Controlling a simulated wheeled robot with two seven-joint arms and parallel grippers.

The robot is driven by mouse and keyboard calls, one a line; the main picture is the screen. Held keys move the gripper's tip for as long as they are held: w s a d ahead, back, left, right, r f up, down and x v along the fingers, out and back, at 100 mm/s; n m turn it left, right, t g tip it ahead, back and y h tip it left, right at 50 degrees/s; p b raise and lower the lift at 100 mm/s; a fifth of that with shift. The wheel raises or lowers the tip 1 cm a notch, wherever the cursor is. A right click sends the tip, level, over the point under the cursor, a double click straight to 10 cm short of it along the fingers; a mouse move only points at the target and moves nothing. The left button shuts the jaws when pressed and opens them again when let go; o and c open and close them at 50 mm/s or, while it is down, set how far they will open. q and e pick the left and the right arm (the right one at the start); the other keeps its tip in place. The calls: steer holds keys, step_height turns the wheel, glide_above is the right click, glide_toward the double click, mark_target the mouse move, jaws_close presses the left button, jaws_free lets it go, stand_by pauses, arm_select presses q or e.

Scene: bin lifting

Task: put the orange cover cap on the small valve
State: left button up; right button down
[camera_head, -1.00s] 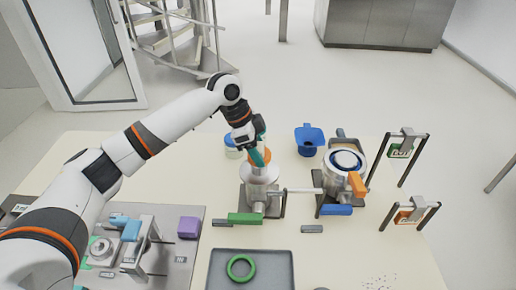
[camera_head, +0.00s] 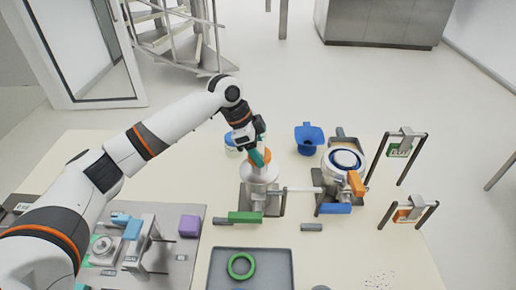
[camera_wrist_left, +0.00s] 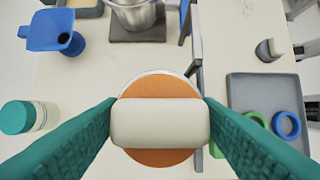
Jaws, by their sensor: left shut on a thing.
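My left gripper (camera_head: 258,147) is shut on the orange cover cap (camera_head: 262,157). In the left wrist view its green fingers (camera_wrist_left: 160,120) clamp the cap's pale handle bar from both sides, and the orange disc (camera_wrist_left: 158,90) shows around the bar. The small valve (camera_head: 259,174), with a pale round top and a green lever, stands directly under the cap. In the left wrist view a thin pale rim shows past the far edge of the disc. Whether the cap is fully seated or tilted on the valve is hidden. My right gripper is not in view.
A larger valve (camera_head: 343,162) with orange and blue levers stands to the right, joined by a pipe. A grey tray (camera_head: 280,265) with a green ring lies in front.

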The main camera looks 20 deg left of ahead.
arm_select(q)
steer(key=shift+f, duration=0.65)
steer(key=shift+r+p, duration=0.2)
steer(key=shift+p, duration=0.65)
stand_by(0.7)
steer(key=shift+f+p, duration=0.45)
steer(key=shift+p, duration=0.4)
stand_by(1.1)
steer(key=o, duration=1.3)
steer(key=shift+o, duration=0.2)
